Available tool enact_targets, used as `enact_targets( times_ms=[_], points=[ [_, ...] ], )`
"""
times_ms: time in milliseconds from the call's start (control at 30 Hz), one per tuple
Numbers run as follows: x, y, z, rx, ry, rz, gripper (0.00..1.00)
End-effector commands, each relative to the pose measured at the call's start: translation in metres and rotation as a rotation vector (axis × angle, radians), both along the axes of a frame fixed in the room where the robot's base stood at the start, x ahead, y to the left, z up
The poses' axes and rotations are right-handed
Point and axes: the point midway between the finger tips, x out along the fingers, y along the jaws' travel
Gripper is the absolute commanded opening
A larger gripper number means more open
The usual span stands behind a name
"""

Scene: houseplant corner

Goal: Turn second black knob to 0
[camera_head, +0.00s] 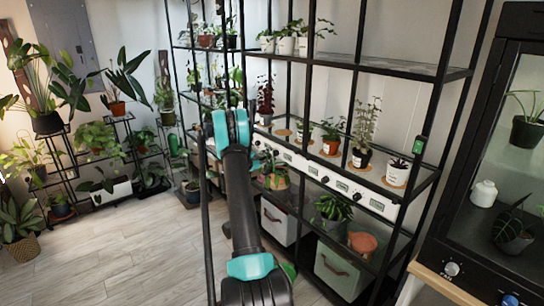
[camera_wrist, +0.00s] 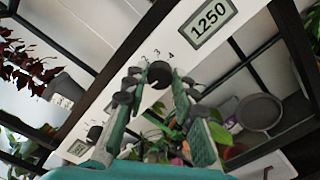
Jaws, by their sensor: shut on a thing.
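In the wrist view a black knob (camera_wrist: 159,73) sits on a white control strip (camera_wrist: 120,85), with the printed numbers 3 and 4 beside it. My gripper (camera_wrist: 153,82) is shut on this knob, one green finger on each side. The knob's pointer cannot be made out. A display (camera_wrist: 209,22) near it reads 1250. Another black knob (camera_wrist: 95,132) is lower left on the same strip, beside a second display (camera_wrist: 77,148). In the head view the strip (camera_head: 311,169) runs along the shelf front; my arm hides my gripper and part of the strip.
Potted plants on round mats stand on the shelf above the strip, including a terracotta pot (camera_head: 331,146). Black shelf posts rise close by. Storage bins (camera_head: 341,272) stand below. A black cabinet (camera_head: 480,190) is at right. The wooden floor (camera_head: 110,260) at left is clear.

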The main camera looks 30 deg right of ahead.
Motion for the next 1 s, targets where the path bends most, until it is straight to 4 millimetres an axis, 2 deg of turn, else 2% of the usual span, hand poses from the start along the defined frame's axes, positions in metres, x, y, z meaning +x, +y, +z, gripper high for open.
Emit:
enact_targets(
  times_ms=[67, 100, 233, 500, 633, 767, 1000],
  points=[
    [0.001, 0.001, -0.001, 0.002, -0.001, 0.003, 0.0],
    [0.001, 0.001, -0.001, 0.002, -0.001, 0.003, 0.31],
    [0.001, 0.001, -0.001, 0.001, -0.001, 0.002, 0.47],
    [0.0, 0.001, 0.0, 0.001, -0.001, 0.001, 0.47],
    [0.0, 0.008, 0.0, 0.0, -0.001, 0.002, 0.47],
    [-0.001, 0.026, 0.0, 0.0, -0.001, 0.002, 0.47],
    [-0.005, 0.076, 0.0, 0.001, -0.001, 0.003, 0.47]
  ],
)
